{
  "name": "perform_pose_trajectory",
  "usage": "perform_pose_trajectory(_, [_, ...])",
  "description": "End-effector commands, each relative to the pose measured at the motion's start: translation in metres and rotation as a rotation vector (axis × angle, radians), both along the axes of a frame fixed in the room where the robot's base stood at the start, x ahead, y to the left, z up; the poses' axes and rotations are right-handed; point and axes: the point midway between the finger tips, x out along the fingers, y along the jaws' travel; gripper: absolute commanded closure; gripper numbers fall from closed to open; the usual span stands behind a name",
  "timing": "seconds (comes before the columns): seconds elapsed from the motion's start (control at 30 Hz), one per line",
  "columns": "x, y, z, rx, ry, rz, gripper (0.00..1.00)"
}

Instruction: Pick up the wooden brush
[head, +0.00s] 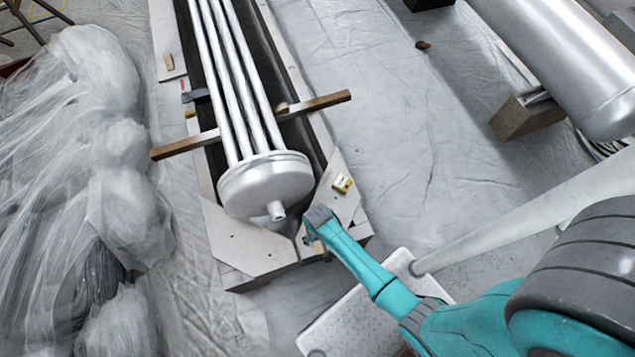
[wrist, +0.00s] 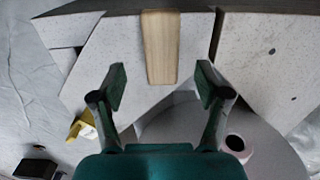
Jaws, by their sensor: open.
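My gripper shows in the head view (head: 312,236) over the front right corner of the long crate, and in the wrist view its two fingers (wrist: 160,84) stand wide apart and empty. A flat, light wooden piece, seemingly the wooden brush (wrist: 160,46), lies ahead of the fingertips in the wrist view, lined up with the gap between them. It looks plain and tapered, and I see no bristles. It lies by the pale speckled boards and does not appear to touch the fingers.
A metal cylinder cap with a short spout (head: 265,184) is close left of my gripper. A small yellow item (head: 342,183) lies on the board. Wooden bars (head: 318,103) cross the crate. Plastic-wrapped bundles (head: 95,170) stand left; a large metal cylinder (head: 565,60) lies right.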

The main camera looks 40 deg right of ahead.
Motion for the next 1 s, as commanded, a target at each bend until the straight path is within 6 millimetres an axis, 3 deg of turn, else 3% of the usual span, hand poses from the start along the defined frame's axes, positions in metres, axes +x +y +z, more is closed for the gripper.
perform_pose_trajectory(0.5, [0.002,0.001,-0.049,0.000,0.001,0.000,0.25])
perform_pose_trajectory(0.83, [0.002,0.001,-0.054,0.000,-0.001,0.000,0.25])
perform_pose_trajectory(1.0, [0.002,0.001,-0.054,0.000,-0.001,0.000,0.65])
